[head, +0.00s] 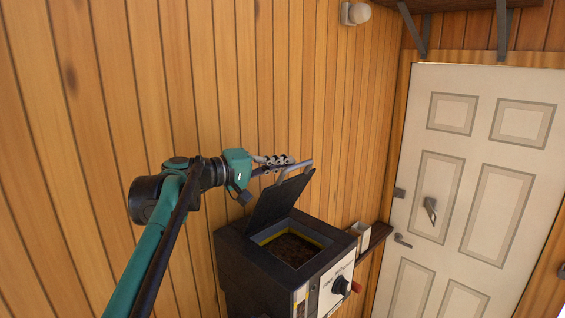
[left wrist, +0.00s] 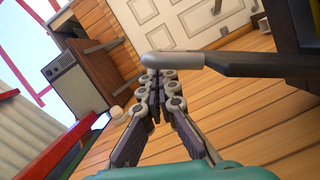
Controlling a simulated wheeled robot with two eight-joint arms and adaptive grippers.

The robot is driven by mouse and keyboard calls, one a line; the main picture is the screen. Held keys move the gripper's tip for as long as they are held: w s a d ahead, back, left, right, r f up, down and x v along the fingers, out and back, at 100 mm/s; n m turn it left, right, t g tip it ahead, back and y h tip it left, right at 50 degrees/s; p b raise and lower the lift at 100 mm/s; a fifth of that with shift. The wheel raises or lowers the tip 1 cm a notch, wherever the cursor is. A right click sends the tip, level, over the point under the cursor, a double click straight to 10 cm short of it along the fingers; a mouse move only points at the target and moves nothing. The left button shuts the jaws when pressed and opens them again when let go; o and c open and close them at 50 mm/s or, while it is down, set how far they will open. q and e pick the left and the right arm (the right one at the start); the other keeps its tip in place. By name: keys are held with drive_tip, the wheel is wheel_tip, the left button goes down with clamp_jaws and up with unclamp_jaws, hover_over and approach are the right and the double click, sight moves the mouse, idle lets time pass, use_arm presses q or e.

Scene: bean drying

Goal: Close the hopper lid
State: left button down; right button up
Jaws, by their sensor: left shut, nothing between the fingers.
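The hopper lid (head: 277,202) is a dark flap standing raised and tilted at the back of the black hopper machine (head: 250,262). A light grey handle bar (head: 297,182) is on its upper edge. The opening below is uncovered, with dark beans (head: 293,249) inside a yellow-lined rim. My left gripper (head: 288,163) is shut and empty, beside the lid's top edge near the handle. In the left wrist view the shut fingers (left wrist: 155,100) are just below the grey handle (left wrist: 175,60); I cannot tell whether they touch it. My right gripper is not in view.
A white panelled door (head: 470,170) is at the right. A small shelf (head: 372,240) with a light box is fixed to the wooden wall behind the machine. A red knob (head: 356,287) sticks out at the machine's front.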

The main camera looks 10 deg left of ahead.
use_arm(q)
drive_tip(key=s+d+f+m+y+b, duration=0.1)
drive_tip(key=s+d+f+m+b, duration=0.2)
drive_tip(key=f, duration=0.3)
drive_tip(key=s+d+f+m+y+b, duration=0.1)
drive_tip(key=s+d+f+m+b, duration=0.2)
drive_tip(key=d+f, duration=0.2)
drive_tip(key=s+d+f+m+y+b, duration=0.1)
drive_tip(key=s+d+f+m+b, duration=0.2)
drive_tip(key=f, duration=0.6)
drive_tip(key=shift+s+d+f+m+t+b, duration=0.1)
drive_tip(key=shift+s+d+m+t+b, duration=0.25)
drive_tip(key=shift+m+b, duration=0.2)
drive_tip(key=shift+w, duration=0.1)
